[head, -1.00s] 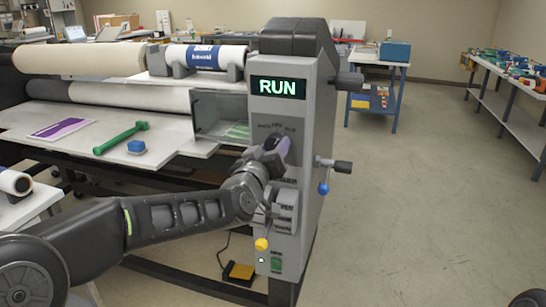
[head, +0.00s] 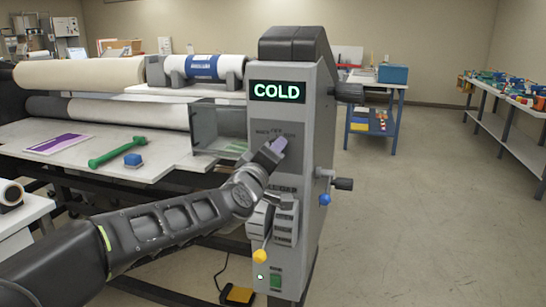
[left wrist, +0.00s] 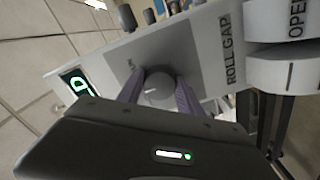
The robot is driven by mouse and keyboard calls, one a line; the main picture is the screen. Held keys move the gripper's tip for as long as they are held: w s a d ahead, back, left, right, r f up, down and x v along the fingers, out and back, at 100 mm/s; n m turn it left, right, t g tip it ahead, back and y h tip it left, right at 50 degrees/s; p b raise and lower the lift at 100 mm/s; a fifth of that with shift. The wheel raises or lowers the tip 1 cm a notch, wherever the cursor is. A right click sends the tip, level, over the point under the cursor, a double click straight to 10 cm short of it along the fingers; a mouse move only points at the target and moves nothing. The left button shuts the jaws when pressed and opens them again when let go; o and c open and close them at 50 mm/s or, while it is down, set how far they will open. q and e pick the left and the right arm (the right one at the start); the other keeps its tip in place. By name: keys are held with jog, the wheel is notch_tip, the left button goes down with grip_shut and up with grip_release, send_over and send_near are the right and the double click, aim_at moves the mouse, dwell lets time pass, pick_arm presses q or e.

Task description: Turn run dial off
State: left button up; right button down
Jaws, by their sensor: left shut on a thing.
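The laminator's grey control panel (head: 290,125) stands in the middle of the head view. Its display (head: 278,91) reads "COLD" in green letters. My left gripper (head: 270,152) is at the dial plate below the display and mostly hides the dial there. In the left wrist view, the two fingers of my left gripper (left wrist: 160,92) are on either side of a round grey dial (left wrist: 158,86), shut on it. The dial's pointer and most of its labels are hidden or too small to read. My right gripper is in neither view.
A yellow-knobbed lever (head: 260,256) and a green button (head: 275,281) are lower on the panel. A green tool (head: 117,146) and a blue block (head: 133,159) lie on the feed table. Floor at right is clear.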

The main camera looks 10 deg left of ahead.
pick_arm(q)
jog(key=o, duration=1.4)
jog(key=shift+s, duration=0.1)
jog(key=s, duration=0.7)
jog(key=shift+s+a, duration=0.25)
jog(key=shift+s, duration=0.05)
